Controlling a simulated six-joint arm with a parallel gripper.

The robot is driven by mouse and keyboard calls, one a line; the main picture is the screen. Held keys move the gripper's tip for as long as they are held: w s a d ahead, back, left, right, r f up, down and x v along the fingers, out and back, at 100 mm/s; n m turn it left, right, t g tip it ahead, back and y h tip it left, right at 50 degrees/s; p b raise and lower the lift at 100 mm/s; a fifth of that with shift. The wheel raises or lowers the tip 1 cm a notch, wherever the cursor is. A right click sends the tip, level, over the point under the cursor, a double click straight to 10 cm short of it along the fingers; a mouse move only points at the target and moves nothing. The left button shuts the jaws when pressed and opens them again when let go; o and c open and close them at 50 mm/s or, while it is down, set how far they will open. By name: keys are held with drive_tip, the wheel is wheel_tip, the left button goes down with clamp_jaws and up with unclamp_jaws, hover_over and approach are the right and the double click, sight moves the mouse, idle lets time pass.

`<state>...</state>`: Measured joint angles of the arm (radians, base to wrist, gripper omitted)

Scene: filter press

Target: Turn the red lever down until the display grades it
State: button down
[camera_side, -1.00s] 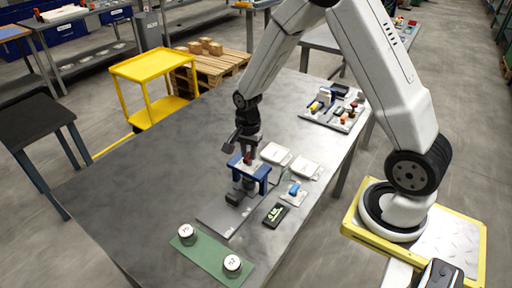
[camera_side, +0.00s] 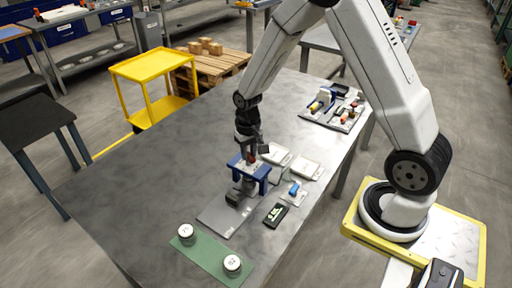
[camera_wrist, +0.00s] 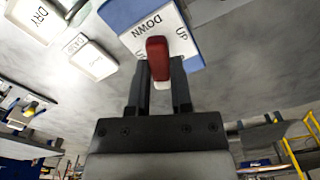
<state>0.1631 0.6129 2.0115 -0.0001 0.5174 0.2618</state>
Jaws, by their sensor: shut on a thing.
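The red lever (camera_wrist: 157,52) stands on the blue press (camera_wrist: 122,11), whose white top plate reads "DOWN" in the wrist view. My gripper (camera_wrist: 159,85) is shut on the red lever, with one dark finger on each side of it. In the side view my gripper (camera_side: 251,155) is over the blue press (camera_side: 262,173), and the lever there is mostly hidden by the fingers. The small dark display (camera_side: 276,214) lies on the table right of the press, with a lit reading too small to make out.
A grey plate (camera_side: 221,218) lies before the press. A green mat (camera_side: 207,257) with two round white-topped weights is at the front. White trays (camera_side: 305,167) and a blue-topped item (camera_side: 294,189) lie to the right. The table's left is clear.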

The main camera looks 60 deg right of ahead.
sight(249, 154)
drive_tip(key=n, duration=0.4)
drive_tip(key=shift+n, duration=0.4)
drive_tip(key=c, duration=0.5)
unclamp_jaws()
drive_tip(key=shift+r, duration=0.1)
drive_tip(key=shift+r, duration=3.8)
